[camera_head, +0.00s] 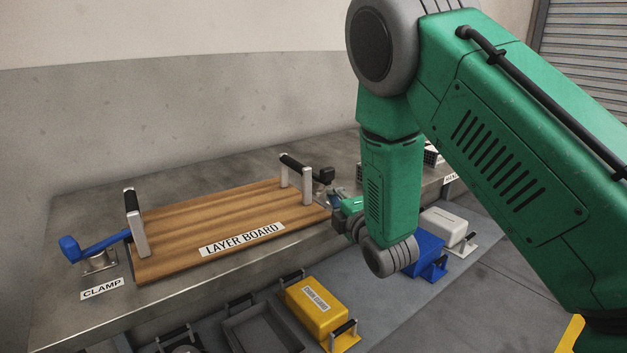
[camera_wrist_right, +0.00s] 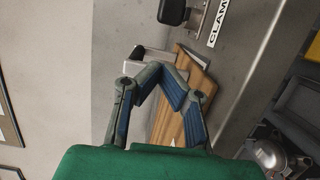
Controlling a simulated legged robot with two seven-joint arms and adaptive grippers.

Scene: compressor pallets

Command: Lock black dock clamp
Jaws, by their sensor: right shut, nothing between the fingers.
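The black dock clamp (camera_head: 324,175) shows at the right end of the layer board, partly hidden by the board's handle and my right gripper. In the right wrist view its black knob (camera_wrist_right: 172,12) is at the top, beside a CLAMP label (camera_wrist_right: 218,22). My right gripper (camera_head: 336,198) is close to the clamp in the head view. In the wrist view the right gripper's fingers (camera_wrist_right: 167,72) meet at the tips and hold nothing. The knob is apart from the tips. The wooden layer board (camera_head: 210,220) lies on the bench. My left gripper is out of view.
A blue clamp lever (camera_head: 85,246) stands at the board's left end. The board has two upright handles (camera_head: 138,222). A yellow case (camera_head: 318,305), a blue case (camera_head: 425,255) and a white case (camera_head: 445,226) stand in front of the bench. A wall rises behind.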

